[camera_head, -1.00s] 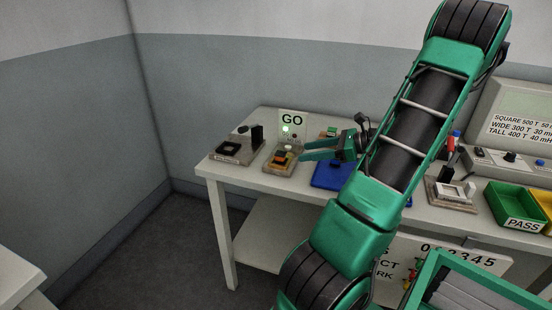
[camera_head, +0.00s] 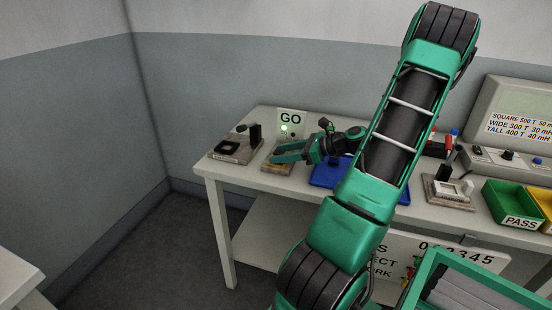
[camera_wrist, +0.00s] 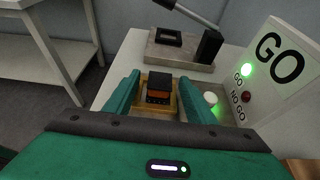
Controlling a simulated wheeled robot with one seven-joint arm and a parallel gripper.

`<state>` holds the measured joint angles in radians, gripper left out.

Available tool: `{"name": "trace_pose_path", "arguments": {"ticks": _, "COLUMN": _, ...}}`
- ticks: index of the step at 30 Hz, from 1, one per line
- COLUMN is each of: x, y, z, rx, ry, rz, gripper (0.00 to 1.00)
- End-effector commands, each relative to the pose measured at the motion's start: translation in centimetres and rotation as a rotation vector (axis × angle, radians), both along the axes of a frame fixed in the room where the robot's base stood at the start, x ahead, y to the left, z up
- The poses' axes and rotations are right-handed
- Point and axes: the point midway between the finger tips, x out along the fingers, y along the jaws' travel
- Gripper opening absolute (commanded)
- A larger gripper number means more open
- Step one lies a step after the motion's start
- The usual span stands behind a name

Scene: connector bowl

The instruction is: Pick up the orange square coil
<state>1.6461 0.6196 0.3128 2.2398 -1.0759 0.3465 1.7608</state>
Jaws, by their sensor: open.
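The orange square coil (camera_wrist: 158,96), with a black top, sits in a tan seat on the GO / NO GO fixture (camera_head: 270,167) in the wrist view. My gripper (camera_wrist: 159,78) is open, with one green finger on each side of the coil. I cannot tell whether either finger touches it. In the head view my gripper (camera_head: 276,153) is over the fixture and hides the coil.
A GO sign (camera_wrist: 282,60) with a lit green lamp stands right of the coil, beside a white button (camera_wrist: 210,98). Another fixture with a lever (camera_head: 236,150) stands to the left. A blue tray (camera_head: 326,176) lies to the right, and a green PASS bin (camera_head: 512,205) farther right.

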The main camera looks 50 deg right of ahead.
Motion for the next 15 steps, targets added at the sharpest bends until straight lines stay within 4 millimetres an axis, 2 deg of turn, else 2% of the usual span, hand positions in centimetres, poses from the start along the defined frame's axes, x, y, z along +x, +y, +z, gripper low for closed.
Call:
{"name": "trace_pose_path", "arguments": {"ticks": 4, "x": 0.00, "y": 0.01, "z": 0.00, "rx": 0.000, "ry": 0.000, "rz": 0.000, "gripper": 0.50}}
{"name": "trace_pose_path", "arguments": {"ticks": 5, "x": 0.00, "y": 0.01, "z": 0.00, "rx": 0.000, "ry": 0.000, "rz": 0.000, "gripper": 0.45}}
{"name": "trace_pose_path", "arguments": {"ticks": 10, "x": 0.02, "y": 0.04, "z": 0.00, "rx": 0.000, "ry": 0.000, "rz": 0.001, "gripper": 0.06}}
{"name": "trace_pose_path", "arguments": {"ticks": 12, "x": 0.03, "y": 0.06, "z": 0.01, "rx": 0.000, "ry": 0.000, "rz": 0.001, "gripper": 0.02}}
{"name": "trace_pose_path", "arguments": {"ticks": 15, "x": 0.07, "y": 0.10, "z": 0.01, "rx": 0.000, "ry": 0.000, "rz": 0.002, "gripper": 0.02}}
